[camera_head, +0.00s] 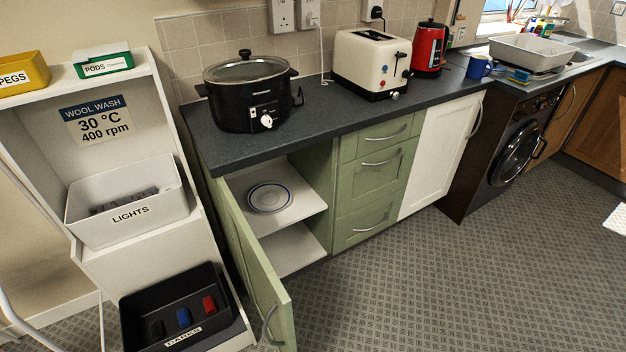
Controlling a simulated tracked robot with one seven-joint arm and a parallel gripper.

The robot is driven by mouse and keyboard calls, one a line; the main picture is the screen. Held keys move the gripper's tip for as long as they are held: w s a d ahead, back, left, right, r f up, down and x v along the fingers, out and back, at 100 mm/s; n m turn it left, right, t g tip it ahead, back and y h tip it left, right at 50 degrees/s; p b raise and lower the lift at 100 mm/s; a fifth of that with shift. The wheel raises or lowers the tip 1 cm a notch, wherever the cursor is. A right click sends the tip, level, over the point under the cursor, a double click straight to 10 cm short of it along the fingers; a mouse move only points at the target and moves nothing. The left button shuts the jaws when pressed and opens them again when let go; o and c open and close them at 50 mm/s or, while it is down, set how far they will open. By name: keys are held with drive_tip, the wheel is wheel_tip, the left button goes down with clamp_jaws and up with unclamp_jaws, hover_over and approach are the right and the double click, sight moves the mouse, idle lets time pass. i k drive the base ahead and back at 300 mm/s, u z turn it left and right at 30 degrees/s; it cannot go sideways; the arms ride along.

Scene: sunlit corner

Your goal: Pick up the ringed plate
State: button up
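The ringed plate (269,197) is white with dark blue rings. It lies flat on the upper shelf (301,203) inside an open green base cupboard, below the worktop. Nothing stands on it or in front of it in this view. My gripper is not in view.
The green cupboard door (257,262) stands open towards the front left. A black slow cooker (246,95) and a cream toaster (371,63) stand on the dark worktop (335,117). A white laundry shelf unit (162,120) stands at left. The floor (420,275) in front is clear.

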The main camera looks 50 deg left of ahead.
sight(269, 197)
drive_tip(key=z, duration=0.15)
drive_tip(key=i, duration=2.75)
drive_tip(key=u, duration=1.8)
drive_tip(key=i, duration=0.15)
drive_tip(key=u, duration=1.75)
